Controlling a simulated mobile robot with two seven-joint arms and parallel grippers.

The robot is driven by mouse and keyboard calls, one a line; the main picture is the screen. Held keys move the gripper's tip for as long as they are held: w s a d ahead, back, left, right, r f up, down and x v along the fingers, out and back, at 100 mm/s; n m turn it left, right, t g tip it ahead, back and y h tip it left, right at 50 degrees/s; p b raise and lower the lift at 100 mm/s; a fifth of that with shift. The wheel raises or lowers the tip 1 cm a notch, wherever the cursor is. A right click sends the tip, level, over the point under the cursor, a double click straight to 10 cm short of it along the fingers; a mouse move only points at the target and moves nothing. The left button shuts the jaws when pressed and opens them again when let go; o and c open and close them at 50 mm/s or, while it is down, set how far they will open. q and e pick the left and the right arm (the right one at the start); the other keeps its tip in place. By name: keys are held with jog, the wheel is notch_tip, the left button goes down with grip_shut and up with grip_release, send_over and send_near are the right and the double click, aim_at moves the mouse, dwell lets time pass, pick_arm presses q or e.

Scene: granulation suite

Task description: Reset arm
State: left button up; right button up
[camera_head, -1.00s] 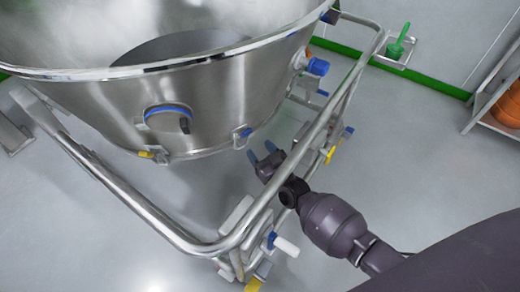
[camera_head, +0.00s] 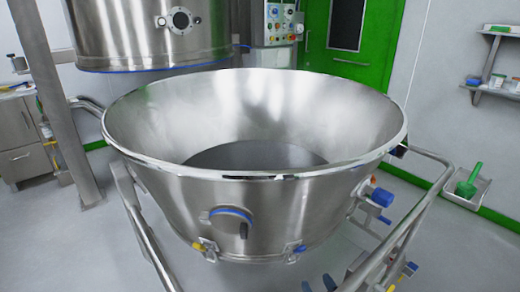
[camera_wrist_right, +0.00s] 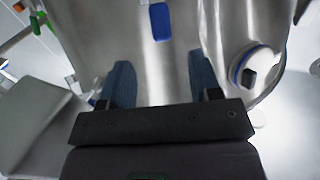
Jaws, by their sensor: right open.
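The large steel bowl (camera_head: 200,195) stands in its tubular frame in the middle of the head view. My right gripper (camera_head: 318,286) shows only as two blue fingertips at the bottom edge of the head view, below the bowl's side. In the right wrist view my right gripper (camera_wrist_right: 160,82) is open, with its two blue fingers apart and nothing between them. The steel wall of the bowl (camera_wrist_right: 140,60) fills the view beyond the fingers. A blue latch (camera_wrist_right: 160,20) is ahead of the gap, and a round blue-ringed port (camera_wrist_right: 241,68) is right of the fingers. My left gripper is not in view.
The frame's steel rails (camera_head: 405,225) run along the bowl's right side, with blue and yellow fittings (camera_head: 381,196). A steel vessel (camera_head: 150,40) hangs behind the bowl, beside a control panel (camera_head: 280,22) and a green door (camera_head: 335,60).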

pick_arm(q)
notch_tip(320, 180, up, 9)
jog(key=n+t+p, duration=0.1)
jog(key=p, duration=1)
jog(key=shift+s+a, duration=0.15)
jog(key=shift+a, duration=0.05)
pick_arm(e)
jog(key=s+d+r+g+h, duration=0.1)
jog(key=s+r, duration=0.3)
jog(key=s, duration=0.7)
jog(key=s+d+r+g+h, duration=0.1)
jog(key=s+d+r+g, duration=0.2)
jog(key=s, duration=0.9)
jog(key=s+d+r+m+g+h, duration=0.1)
jog(key=s+d+r+g, duration=0.1)
jog(key=s, duration=1)
notch_tip(320, 180, up, 3)
jog(key=shift+d+f+g+h, duration=0.15)
jog(key=shift+d+g+h, duration=0.25)
jog(key=shift+d, duration=0.45)
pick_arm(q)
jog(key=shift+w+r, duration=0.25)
pick_arm(e)
jog(key=shift+s, duration=0.1)
